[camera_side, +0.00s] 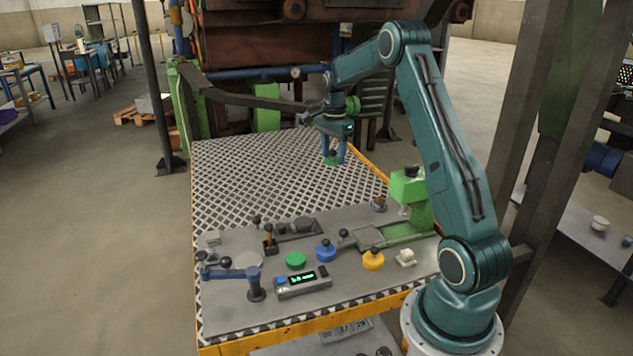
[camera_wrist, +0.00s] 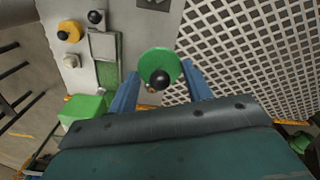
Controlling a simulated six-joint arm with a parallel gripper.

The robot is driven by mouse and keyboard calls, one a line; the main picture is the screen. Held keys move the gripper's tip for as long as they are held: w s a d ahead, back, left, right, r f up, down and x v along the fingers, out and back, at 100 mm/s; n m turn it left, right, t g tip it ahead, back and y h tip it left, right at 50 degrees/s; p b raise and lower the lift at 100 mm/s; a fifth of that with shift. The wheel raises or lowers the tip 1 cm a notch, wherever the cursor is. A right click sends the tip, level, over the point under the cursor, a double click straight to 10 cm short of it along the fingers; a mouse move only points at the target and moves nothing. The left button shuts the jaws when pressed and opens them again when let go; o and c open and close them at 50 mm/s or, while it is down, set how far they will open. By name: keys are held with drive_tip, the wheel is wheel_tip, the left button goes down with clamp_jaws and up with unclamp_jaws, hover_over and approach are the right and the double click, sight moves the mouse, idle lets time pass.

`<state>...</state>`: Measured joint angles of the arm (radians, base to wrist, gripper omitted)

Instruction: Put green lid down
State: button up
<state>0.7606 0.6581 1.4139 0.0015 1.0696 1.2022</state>
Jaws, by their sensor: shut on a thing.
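My gripper (camera_side: 334,154) is shut on the green lid (camera_side: 331,162) and holds it over the diamond-mesh part of the table. In the wrist view the green lid (camera_wrist: 158,56) is a round disc with a black knob, between the two blue fingers of my gripper (camera_wrist: 160,80). The gap between the lid and the mesh is hard to judge. A green round piece (camera_side: 295,260) with no visible knob sits on the grey plate at the table's front.
A blue piece (camera_side: 326,251) and a yellow piece (camera_side: 373,261), both black-knobbed, stand on the grey plate. The diamond mesh (camera_side: 250,180) is largely clear.

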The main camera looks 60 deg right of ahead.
hover_over(331, 218)
wheel_tip(331, 218, down, 16)
drive_tip(key=shift+s+a+r, duration=0.1)
drive_tip(key=shift+r, duration=0.05)
idle(0.4)
drive_tip(key=shift+f, duration=2.15)
drive_tip(key=shift+f, duration=0.15)
drive_tip(key=o, duration=1)
drive_tip(key=shift+c, duration=0.2)
wheel_tip(331, 218, up, 12)
drive_tip(key=shift+r, duration=0.2)
